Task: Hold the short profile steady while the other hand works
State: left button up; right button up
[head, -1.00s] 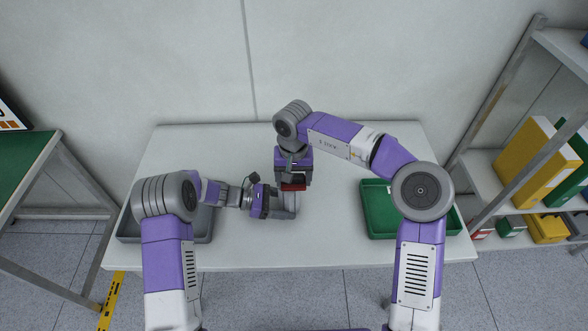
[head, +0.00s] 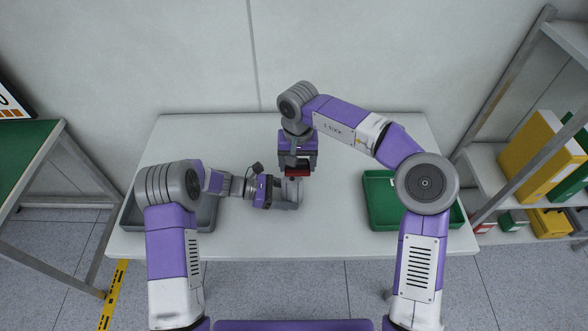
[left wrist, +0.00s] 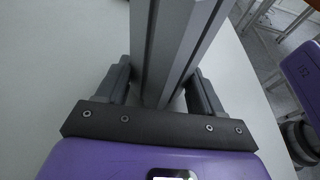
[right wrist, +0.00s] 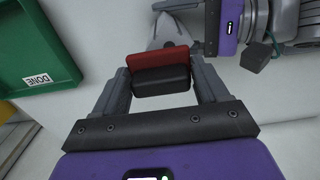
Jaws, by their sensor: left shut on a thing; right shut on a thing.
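The short profile (head: 293,193) is a grey grooved metal bar near the middle of the table. My left gripper (head: 279,192) is shut on it from the left. In the left wrist view the profile (left wrist: 170,50) stands between both fingers. My right gripper (head: 298,168) comes from above and is shut on a red and black block (right wrist: 160,68). In the right wrist view that block is between the fingertips, in front of a grey piece (right wrist: 166,30). In the head view the red part (head: 298,173) is just above the profile; I cannot tell whether they touch.
A grey tray (head: 205,222) is at the table's left, partly behind my left arm. A green tray (head: 380,215) is at the right; a label reading DONE shows on it in the right wrist view (right wrist: 36,80). The table's front middle is clear. Shelves with binders (head: 530,155) stand at the right.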

jog(key=shift+r, duration=3.15)
pick_arm(q)
jog(key=o, duration=0.9)
jog(key=v, duration=1.2)
jog(key=shift+r, duration=0.1)
